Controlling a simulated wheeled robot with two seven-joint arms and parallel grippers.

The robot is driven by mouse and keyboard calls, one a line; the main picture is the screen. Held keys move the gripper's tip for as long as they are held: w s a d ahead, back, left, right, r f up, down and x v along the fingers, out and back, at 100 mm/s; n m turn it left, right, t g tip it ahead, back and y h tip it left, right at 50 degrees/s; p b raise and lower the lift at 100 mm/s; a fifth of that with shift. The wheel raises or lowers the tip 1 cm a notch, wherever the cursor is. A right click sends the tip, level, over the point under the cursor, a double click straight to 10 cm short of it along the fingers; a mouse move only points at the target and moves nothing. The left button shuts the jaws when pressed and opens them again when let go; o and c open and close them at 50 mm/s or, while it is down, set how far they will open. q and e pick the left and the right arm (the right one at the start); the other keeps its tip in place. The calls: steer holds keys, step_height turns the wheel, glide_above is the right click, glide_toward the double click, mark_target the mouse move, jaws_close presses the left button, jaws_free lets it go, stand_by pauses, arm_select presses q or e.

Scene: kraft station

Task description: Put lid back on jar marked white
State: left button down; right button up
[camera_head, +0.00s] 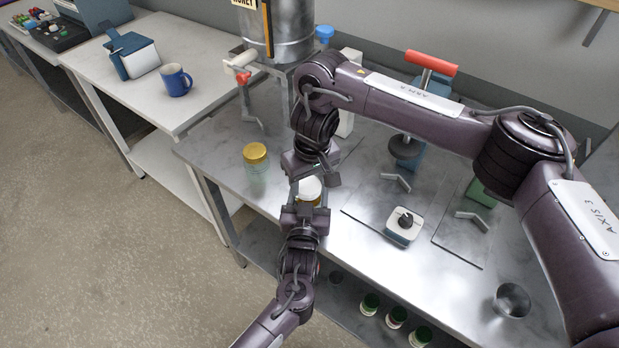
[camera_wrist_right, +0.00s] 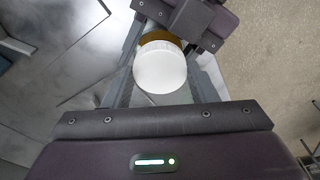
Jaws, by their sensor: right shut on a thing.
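A round white lid (camera_wrist_right: 160,70) is between the fingers of my right gripper (camera_wrist_right: 158,80), which is shut on it. In the head view the white lid (camera_head: 309,185) shows just below my right gripper (camera_head: 312,170). An amber jar (camera_wrist_right: 158,38) shows partly behind the lid in the right wrist view; most of it is hidden. I cannot tell whether lid and jar touch. My left gripper (camera_head: 306,207) is at the jar from the front. Its fingers are mostly hidden, so I cannot tell whether they grip it.
A clear jar with a gold lid (camera_head: 255,160) stands on the metal table (camera_head: 350,260) to the left. A metal honey tank (camera_head: 280,35) is behind. A white-topped device with a black knob (camera_head: 403,225) is to the right. Several small jars (camera_head: 396,317) sit on the lower shelf.

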steer(key=m, duration=0.6)
steer(key=shift+a+h, duration=0.15)
steer(key=shift+h, duration=0.15)
steer(key=m, duration=0.4)
steer(key=shift+w+h, duration=0.15)
steer(key=shift+h, duration=0.15)
arm_select(q)
steer(key=shift+s+d, duration=0.1)
arm_select(e)
steer(key=o, duration=0.9)
steer(key=shift+o, duration=0.2)
steer(key=shift+c, duration=0.4)
